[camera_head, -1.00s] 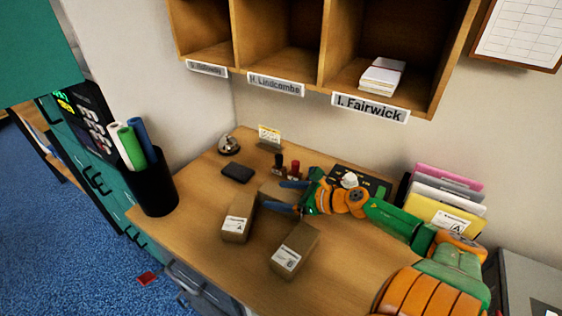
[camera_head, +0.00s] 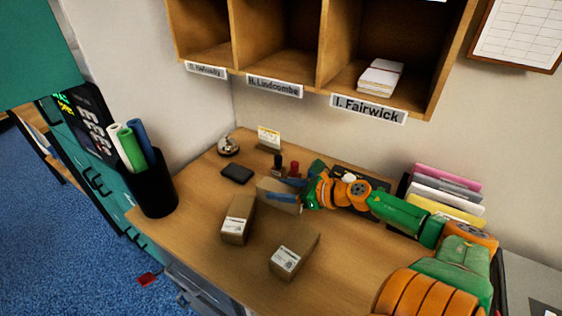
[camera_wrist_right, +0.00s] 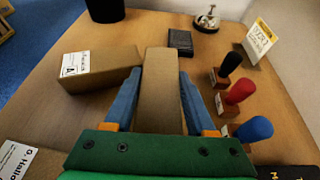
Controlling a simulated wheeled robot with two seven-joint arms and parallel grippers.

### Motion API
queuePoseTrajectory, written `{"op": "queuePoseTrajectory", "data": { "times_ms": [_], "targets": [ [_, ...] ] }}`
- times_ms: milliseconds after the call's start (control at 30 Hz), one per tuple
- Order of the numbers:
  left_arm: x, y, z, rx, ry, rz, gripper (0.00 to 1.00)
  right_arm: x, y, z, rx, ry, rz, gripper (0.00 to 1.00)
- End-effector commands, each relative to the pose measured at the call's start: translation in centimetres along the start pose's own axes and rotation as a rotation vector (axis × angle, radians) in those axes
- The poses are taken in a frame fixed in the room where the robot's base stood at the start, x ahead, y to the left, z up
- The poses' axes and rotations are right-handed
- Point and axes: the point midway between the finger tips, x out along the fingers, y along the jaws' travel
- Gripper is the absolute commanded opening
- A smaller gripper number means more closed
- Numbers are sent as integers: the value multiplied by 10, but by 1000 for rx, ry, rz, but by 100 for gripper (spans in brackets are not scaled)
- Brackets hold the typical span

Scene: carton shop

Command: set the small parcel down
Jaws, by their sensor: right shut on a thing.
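The small brown parcel (camera_head: 266,193) is between the blue fingers of my right gripper (camera_head: 289,190), at the middle of the desk. In the right wrist view the parcel (camera_wrist_right: 161,80) lies lengthwise between the fingers, which are shut on its sides. I cannot tell whether its underside touches the desk. Part of it is hidden by the fingers in the head view. Two other labelled brown parcels lie on the desk in front of it, one at left (camera_head: 238,219) and one nearer the front (camera_head: 295,250). My left gripper is not in view.
Black and red stamps (camera_head: 294,169) stand close behind the gripper; a blue-topped one (camera_wrist_right: 254,130) shows in the wrist view. A dark pad (camera_head: 237,174), bell (camera_head: 228,146) and pen pot (camera_head: 155,187) are at left. Files (camera_head: 445,195) stand at right. Cubbies (camera_head: 280,60) hang above.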

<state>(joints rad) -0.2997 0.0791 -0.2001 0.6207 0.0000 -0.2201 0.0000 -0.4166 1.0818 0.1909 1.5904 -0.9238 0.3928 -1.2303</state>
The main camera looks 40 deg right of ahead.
Motion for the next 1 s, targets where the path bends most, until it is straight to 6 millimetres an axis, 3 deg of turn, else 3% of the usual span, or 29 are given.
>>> {"op": "queuePoseTrajectory", "data": {
  "times_ms": [167, 300, 467, 567, 700, 1000],
  "targets": [
    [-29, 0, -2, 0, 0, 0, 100, -26, 19, 30, 0, 5, 5, 0],
    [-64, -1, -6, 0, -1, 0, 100, -55, 43, 61, 2, 5, 5, 0],
    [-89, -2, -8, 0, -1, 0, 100, -88, 85, 70, 5, 2, 2, 0],
    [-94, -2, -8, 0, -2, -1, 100, -100, 102, 71, 2, -3, 0, 0],
    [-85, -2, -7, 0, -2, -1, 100, -104, 113, 69, 4, -15, 10, 0],
    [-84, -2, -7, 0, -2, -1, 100, -110, 118, 69, 1, -3, 1, 0]
  ]
}}
